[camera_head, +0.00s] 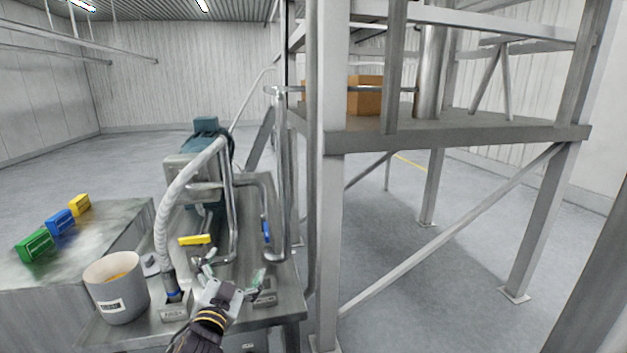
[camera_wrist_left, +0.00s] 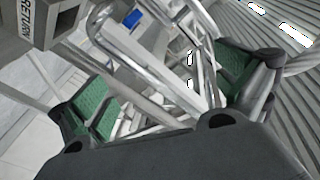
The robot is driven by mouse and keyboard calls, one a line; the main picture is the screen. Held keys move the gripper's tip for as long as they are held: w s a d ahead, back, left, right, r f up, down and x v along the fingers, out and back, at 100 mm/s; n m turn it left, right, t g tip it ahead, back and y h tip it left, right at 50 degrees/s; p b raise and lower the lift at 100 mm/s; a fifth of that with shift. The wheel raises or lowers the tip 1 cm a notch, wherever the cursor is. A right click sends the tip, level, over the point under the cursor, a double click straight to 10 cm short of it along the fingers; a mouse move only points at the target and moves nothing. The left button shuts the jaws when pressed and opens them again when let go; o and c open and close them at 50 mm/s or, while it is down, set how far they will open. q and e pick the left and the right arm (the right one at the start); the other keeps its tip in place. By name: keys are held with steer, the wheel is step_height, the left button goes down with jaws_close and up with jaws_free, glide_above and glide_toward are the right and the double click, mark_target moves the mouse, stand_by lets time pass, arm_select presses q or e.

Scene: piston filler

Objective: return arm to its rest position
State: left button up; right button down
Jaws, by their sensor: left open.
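My left gripper (camera_head: 233,274) is over the front part of the piston filler's metal bench (camera_head: 285,308), its forearm coming up from the bottom edge. Its green-padded fingers are spread apart. In the left wrist view the open fingers (camera_wrist_left: 165,85) stand wide to either side with nothing held between them, and metal pipes show behind. A square block marked RETURN (camera_wrist_left: 50,22) is at the upper left of that view. In the head view a small labelled block (camera_head: 264,298) is close to the right of the gripper. My right gripper is not in view.
A blue motor (camera_head: 206,143), a thick hose (camera_head: 172,200), a yellow handle (camera_head: 195,239) and a blue handle (camera_head: 266,230) are beyond the gripper. A grey bucket (camera_head: 118,299) stands to its left. A steel platform frame (camera_head: 330,240) rises at right. Green, blue and yellow boxes sit far left.

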arm_select(q)
steer(key=s+a+f+n+g+y, duration=0.1)
steer(key=s+a+f+n+g, duration=0.1)
steer(key=s+f+g, duration=0.55)
steer(key=s+a+f+n+g, duration=0.25)
steer(key=s+f, duration=0.65)
steer(key=f, duration=0.6)
steer(key=s+d+f+g, duration=0.1)
steer(key=s+f+g, duration=0.35)
steer(key=s, duration=0.55)
step_height(320, 180, down, 37)
steer(key=s+g+b, duration=0.2)
steer(key=b, duration=0.3)
steer(key=s+a+f+b, duration=0.2)
steer(key=s+f, duration=0.9)
steer(key=f, duration=0.2)
steer(key=s+a+f+b, duration=0.3)
steer(key=s+f, duration=0.8)
steer(key=f, duration=0.1)
steer(key=shift+s+f+g, duration=0.2)
steer(key=shift+f+g, duration=0.15)
steer(key=shift+a, duration=0.1)
